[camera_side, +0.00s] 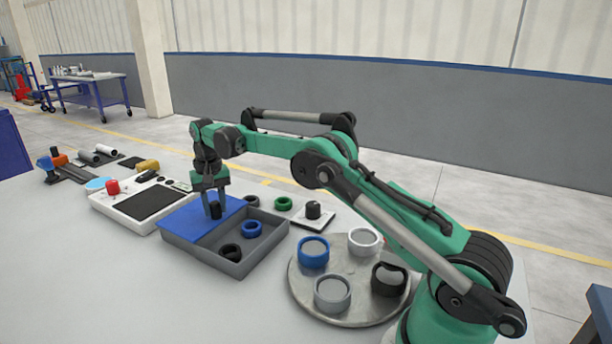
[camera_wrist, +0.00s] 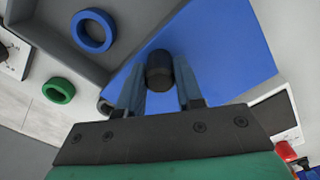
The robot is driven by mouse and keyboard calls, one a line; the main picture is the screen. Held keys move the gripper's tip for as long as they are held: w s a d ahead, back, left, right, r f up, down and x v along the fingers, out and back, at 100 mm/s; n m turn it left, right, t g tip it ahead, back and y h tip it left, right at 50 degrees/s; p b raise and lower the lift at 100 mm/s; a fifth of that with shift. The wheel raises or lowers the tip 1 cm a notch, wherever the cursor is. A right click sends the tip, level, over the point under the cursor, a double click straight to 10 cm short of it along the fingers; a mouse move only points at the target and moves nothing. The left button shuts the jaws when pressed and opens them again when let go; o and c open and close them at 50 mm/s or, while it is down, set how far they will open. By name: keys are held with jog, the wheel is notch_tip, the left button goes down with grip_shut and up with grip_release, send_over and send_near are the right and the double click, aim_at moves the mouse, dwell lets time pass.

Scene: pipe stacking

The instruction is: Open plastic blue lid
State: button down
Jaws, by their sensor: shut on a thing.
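The blue lid (camera_side: 187,222) lies over the left part of a grey box (camera_side: 222,263) in the side view. The right part of the box is uncovered, with a blue ring (camera_side: 251,229) and a black ring (camera_side: 230,252) inside. The lid also shows in the wrist view (camera_wrist: 228,48), where a black knob (camera_wrist: 159,78) stands on it. My gripper (camera_side: 215,205) is shut on this knob, one finger on each side. In the wrist view, the blue ring (camera_wrist: 93,31) lies on the box floor beside the lid. The fingers and palm hide part of the lid.
A round metal tray (camera_side: 350,314) with several rings stands right of the box. A green ring (camera_side: 283,203) and a black cylinder on a plate (camera_side: 313,210) lie behind it. A white panel with a red knob (camera_side: 112,187) is close on the left. The front-left table is clear.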

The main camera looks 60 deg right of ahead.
jog(key=c, duration=0.6)
grip_release()
jog(key=shift+o, duration=0.2)
jog(key=shift+r, duration=2.8)
